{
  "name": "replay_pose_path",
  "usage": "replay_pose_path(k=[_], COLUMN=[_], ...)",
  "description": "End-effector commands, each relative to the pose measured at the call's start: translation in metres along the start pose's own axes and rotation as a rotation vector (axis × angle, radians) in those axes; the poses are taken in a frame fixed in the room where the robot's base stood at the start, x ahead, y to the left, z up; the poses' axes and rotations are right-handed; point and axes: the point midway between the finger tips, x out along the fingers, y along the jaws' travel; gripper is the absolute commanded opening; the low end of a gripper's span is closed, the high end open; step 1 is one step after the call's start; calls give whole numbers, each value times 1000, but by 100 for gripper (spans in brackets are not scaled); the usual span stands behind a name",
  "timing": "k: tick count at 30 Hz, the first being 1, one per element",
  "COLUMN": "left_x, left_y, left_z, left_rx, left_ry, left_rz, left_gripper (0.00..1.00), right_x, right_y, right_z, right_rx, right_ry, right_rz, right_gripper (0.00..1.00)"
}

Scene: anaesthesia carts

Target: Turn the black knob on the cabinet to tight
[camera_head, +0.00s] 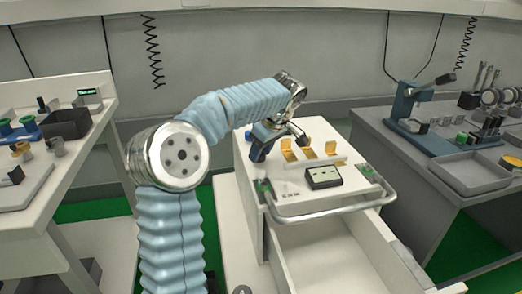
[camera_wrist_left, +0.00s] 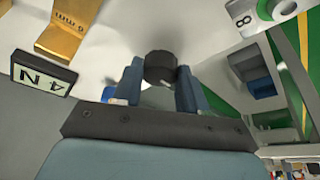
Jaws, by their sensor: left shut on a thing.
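The black knob (camera_wrist_left: 160,68) shows in the left wrist view as a short dark cylinder on the pale cabinet top. My left gripper (camera_wrist_left: 159,84) has its two blue fingers on either side of the knob and is shut on it. In the head view my left arm reaches over the white cabinet (camera_head: 285,215), and the left gripper (camera_head: 262,142) points down at the back left of its top. The knob is hard to make out there, hidden by the gripper. Its turn position cannot be read. My right gripper is not in view.
Gold brackets (camera_head: 309,153) and a dark-framed label block (camera_head: 323,177) stand on the cabinet top near the gripper. A metal rail (camera_head: 325,209) runs along the front above an open drawer (camera_head: 325,250). Cluttered benches stand left (camera_head: 50,195) and right (camera_head: 480,205).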

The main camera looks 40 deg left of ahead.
Motion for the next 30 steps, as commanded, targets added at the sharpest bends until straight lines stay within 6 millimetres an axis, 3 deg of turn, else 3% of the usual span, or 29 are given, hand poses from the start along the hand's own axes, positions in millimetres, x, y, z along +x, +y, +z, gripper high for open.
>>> replay_pose_path(k=[11, 30], left_x=[1, 0], left_y=[-1, -5], left_z=[0, -2], left_rx=[96, 622], left_ry=[2, 2], left_rz=[41, 261], left_gripper=[11, 11], right_x=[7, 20], right_y=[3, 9], right_z=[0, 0], right_rx=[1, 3], right_ry=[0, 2], right_rz=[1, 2], right_gripper=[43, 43])
